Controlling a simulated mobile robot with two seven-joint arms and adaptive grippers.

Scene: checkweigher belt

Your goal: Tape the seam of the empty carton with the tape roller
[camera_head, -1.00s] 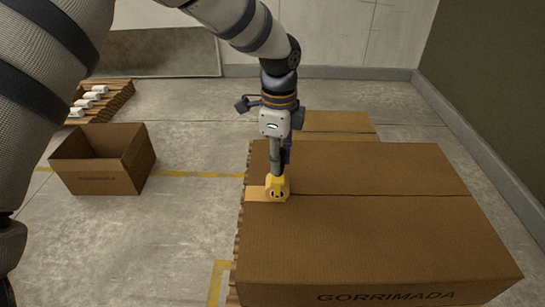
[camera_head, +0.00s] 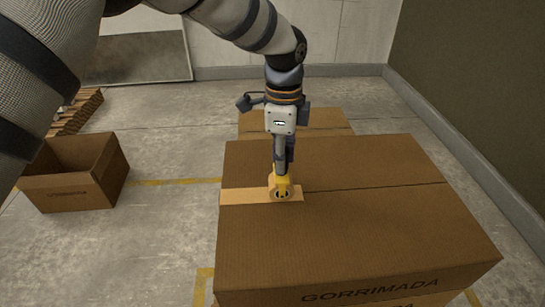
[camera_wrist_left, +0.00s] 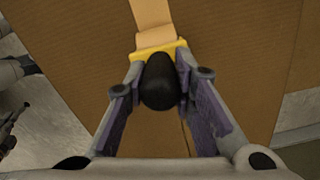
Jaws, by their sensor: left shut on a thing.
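The large closed carton (camera_head: 350,240) marked GORRIMADA stands in front of me, its top seam running left to right. My left gripper (camera_head: 281,172) is shut on the tape roller (camera_head: 281,189), which has a yellow body and rests on the seam. The roller's dark handle (camera_wrist_left: 160,82) sits between the two fingers in the wrist view. A strip of tan tape (camera_head: 240,196) lies along the seam from the carton's left edge to the roller. To the right of the roller the seam shows as a bare dark line. My right gripper is not in view.
An open-topped carton (camera_head: 72,194) stands on the floor at the left. Another brown carton (camera_head: 318,120) shows behind the large one. A wooden pallet (camera_head: 80,113) lies at the far left. A wall skirting (camera_head: 460,150) runs along the right.

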